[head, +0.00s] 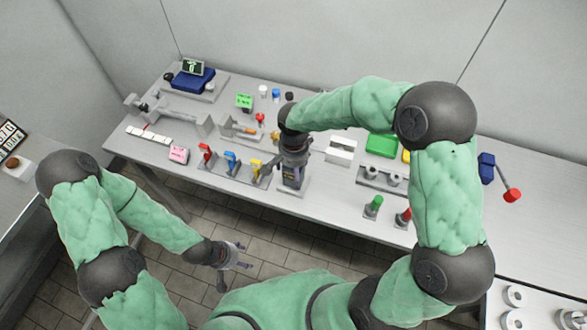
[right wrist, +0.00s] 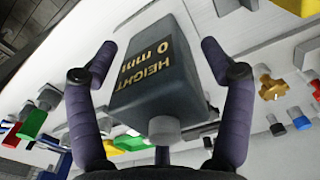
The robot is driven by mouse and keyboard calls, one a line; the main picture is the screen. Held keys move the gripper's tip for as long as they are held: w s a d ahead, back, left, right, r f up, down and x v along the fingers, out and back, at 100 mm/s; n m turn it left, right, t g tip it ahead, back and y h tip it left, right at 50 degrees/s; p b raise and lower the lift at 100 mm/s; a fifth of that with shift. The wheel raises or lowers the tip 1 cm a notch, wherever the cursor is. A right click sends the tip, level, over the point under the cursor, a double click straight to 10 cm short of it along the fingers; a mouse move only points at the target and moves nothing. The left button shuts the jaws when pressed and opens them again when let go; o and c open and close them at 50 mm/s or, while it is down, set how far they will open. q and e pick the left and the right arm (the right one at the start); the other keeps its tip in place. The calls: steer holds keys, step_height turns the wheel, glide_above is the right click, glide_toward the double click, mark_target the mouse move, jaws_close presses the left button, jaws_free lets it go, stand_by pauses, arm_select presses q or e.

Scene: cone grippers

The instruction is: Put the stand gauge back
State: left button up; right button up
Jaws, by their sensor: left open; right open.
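The stand gauge (head: 291,178) is a dark grey block on a light stand near the front middle of the bench. In the right wrist view its head (right wrist: 155,75) shows gold lettering "HEIGHT 0 mm" and a grey knob (right wrist: 164,130). My right gripper (head: 292,152) is open just above the gauge in the head view. In the right wrist view its two fingers stand on either side of the gauge head, with gaps visible. My left gripper (head: 240,256) is open and empty, over the floor in front of the bench.
The bench (head: 330,195) holds red, blue and yellow clamp-like tools (head: 230,161) left of the gauge. A white box (head: 341,150) and a grey block with round posts (head: 382,180) stand to its right. Green (head: 374,205) and red-handled gauges stand at the front right.

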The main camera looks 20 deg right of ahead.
arm_select(q)
step_height(320, 180, up, 2)
steer(key=shift+r+p, duration=0.15)
steer(key=shift+p, duration=0.9)
arm_select(e)
step_height(320, 180, up, 12)
steer(key=shift+f, duration=0.1)
